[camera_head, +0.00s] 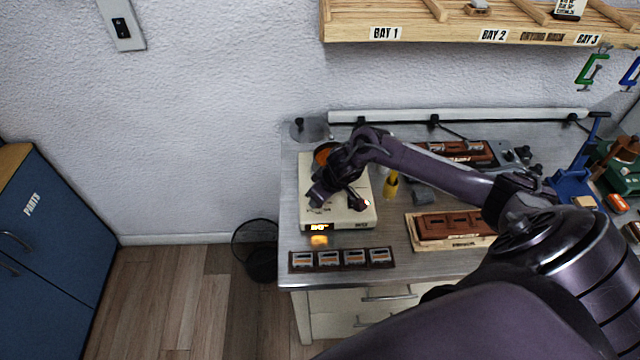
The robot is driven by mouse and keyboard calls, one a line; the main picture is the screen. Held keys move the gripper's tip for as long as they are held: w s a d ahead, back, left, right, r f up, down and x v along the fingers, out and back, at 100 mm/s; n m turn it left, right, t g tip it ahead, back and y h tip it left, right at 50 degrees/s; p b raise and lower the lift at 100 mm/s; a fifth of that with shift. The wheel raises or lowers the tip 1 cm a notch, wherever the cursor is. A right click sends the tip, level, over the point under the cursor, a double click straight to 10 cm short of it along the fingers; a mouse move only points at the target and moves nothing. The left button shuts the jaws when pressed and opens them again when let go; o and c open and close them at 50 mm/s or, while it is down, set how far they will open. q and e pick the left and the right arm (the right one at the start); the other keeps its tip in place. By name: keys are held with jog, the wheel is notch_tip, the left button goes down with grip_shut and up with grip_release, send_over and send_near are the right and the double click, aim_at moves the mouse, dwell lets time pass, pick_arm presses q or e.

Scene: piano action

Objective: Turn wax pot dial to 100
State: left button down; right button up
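The wax pot (366,217) is a cream box on the left end of the metal bench, with a round orange-brown pot (323,153) at its back. A small lit orange display (320,227) is on its front face; its figures are too small to read surely. My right arm reaches in from the right, and my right gripper (333,198) is over the top of the wax pot, pointing down. The gripper and wrist hide much of that top, and I cannot make out the dial. The finger gap and any contact are unclear. My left gripper is not in view.
A dark strip (342,268) with several framed pieces lies at the bench's front edge. A yellow bottle (391,184) stands right of the wax pot. Brown wooden parts (455,225) lie on a board under my forearm. A wooden shelf (420,30) overhangs the back.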

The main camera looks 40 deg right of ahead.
jog(key=shift+r, duration=0.1)
dwell(0.3)
jog(key=o, duration=1)
jog(key=shift+c, duration=0.2)
jog(key=v, duration=0.7)
jog(key=shift+r+b, duration=0.3)
jog(key=shift+b, duration=0.15)
jog(key=shift+s, duration=0.2)
